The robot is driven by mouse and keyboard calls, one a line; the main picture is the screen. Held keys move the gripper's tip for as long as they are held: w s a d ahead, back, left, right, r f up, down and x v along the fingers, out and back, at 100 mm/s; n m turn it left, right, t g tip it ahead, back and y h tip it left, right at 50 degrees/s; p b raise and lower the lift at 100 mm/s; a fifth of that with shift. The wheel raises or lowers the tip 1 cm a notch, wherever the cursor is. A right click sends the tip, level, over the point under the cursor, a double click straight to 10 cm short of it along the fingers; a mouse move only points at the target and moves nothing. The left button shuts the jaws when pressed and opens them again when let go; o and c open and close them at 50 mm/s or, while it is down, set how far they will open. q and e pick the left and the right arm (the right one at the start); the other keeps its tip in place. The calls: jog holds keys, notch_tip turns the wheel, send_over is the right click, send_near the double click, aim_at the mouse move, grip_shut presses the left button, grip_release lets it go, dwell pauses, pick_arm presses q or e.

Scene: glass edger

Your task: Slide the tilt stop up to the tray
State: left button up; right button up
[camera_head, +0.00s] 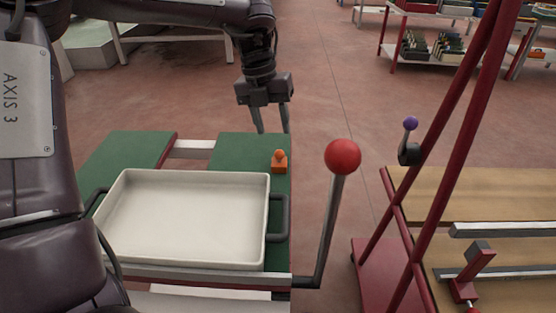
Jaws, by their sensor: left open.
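The white tray (185,222) with dark side handles lies across the green-topped table, near the front. A small orange block with a rounded knob, which looks like the tilt stop (279,163), stands upright on the right green panel, just beyond the tray's far right corner. I cannot tell if a small gap separates them. My left gripper (271,131) points down with its two fingers apart and empty. In the picture it is above and beyond the orange stop, not touching it. My right gripper is out of view.
A lever with a red ball (342,157) rises right of the table. A red frame (455,150) and a wooden bench (480,200) with a purple-knobbed lever (410,125) stand further right. Green panel (235,150) is bare left of the stop.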

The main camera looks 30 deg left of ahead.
aim_at(279, 159)
pick_arm(q)
jog(key=f, duration=0.2)
jog(key=d+f, duration=0.1)
jog(key=f, duration=0.4)
jog(key=shift+w+d+f+b, duration=0.1)
jog(key=shift+w+d+b, duration=0.05)
jog(key=shift+w+b, duration=0.15)
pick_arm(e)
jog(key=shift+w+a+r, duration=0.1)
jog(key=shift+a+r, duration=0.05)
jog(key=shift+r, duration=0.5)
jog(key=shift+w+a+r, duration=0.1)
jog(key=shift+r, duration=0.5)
pick_arm(q)
grip_shut()
